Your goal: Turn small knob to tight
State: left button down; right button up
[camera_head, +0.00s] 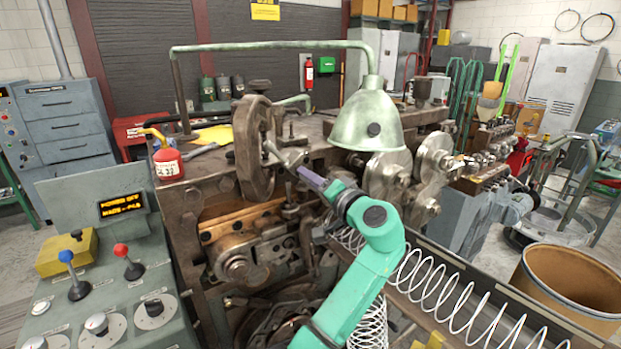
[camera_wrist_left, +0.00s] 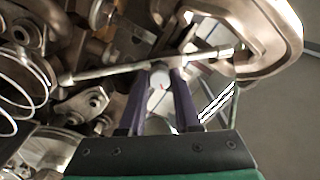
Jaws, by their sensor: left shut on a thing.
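The small knob (camera_head: 284,156) is a grey metal piece with a thin crossbar, on the machine beside the large dark handwheel (camera_head: 247,150). In the left wrist view its round pale end (camera_wrist_left: 160,76) sits between my purple fingers, and the crossbar (camera_wrist_left: 110,70) runs across just beyond the fingertips. My left gripper (camera_head: 299,166) comes up from below on the green arm and is shut on the knob; it also shows in the left wrist view (camera_wrist_left: 161,86). The fingers partly hide the knob. I cannot read a tight mark. My right gripper is not in view.
A pale green lamp (camera_head: 372,115) hangs close above and right of my gripper. A long white coil spring (camera_head: 465,300) lies right of my arm. A red oil can (camera_head: 167,160) stands on the machine top. A control console (camera_head: 140,275) is at left.

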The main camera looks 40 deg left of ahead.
pick_arm(q)
jog(key=m+p, duration=0.4)
jog(key=m, duration=0.5)
jog(key=shift+r+p, duration=0.1)
jog(key=shift+p, duration=0.25)
jog(key=shift+m, duration=0.3)
jog(key=c, duration=0.6)
grip_release()
jog(key=b+v, duration=0.6)
jog(key=v, duration=0.8)
jog(key=shift+d, duration=0.2)
